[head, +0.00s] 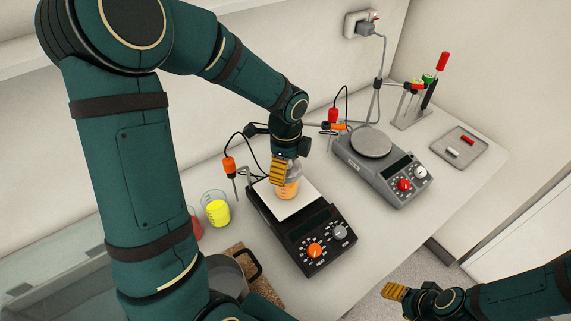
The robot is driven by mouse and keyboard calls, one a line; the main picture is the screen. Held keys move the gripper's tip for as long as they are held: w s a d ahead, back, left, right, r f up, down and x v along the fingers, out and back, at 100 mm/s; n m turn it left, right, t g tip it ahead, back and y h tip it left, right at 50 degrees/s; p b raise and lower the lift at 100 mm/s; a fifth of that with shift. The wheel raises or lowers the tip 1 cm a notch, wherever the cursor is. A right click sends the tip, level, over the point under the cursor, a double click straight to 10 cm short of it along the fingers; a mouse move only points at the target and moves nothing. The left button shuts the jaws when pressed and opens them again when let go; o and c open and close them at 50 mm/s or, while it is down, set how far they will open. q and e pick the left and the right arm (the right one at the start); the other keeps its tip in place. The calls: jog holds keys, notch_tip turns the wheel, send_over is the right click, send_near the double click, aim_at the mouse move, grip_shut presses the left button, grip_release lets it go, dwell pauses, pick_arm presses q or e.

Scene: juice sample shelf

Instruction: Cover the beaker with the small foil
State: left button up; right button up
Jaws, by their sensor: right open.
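A glass beaker with orange liquid (288,189) stands on the white top plate of the black hotplate (313,236). My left gripper (280,170) is over it from above, with its yellow finger in front of the glass. The finger and wrist hide the beaker's rim, and I cannot tell whether the gripper is shut on it. I cannot make out the small foil. My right gripper (394,291) is open at the lower right, off the table's front edge and away from the beaker.
A grey hotplate (382,165) stands to the right, with a grey tray (475,143) holding red and white pieces beyond it. A beaker of yellow liquid (217,212), a red one (195,225) and a pot (226,276) stand left. The table's right front is clear.

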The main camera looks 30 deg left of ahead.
pick_arm(q)
jog(key=o, duration=0.8)
notch_tip(320, 180, up, 12)
jog(key=shift+d+r, duration=0.1)
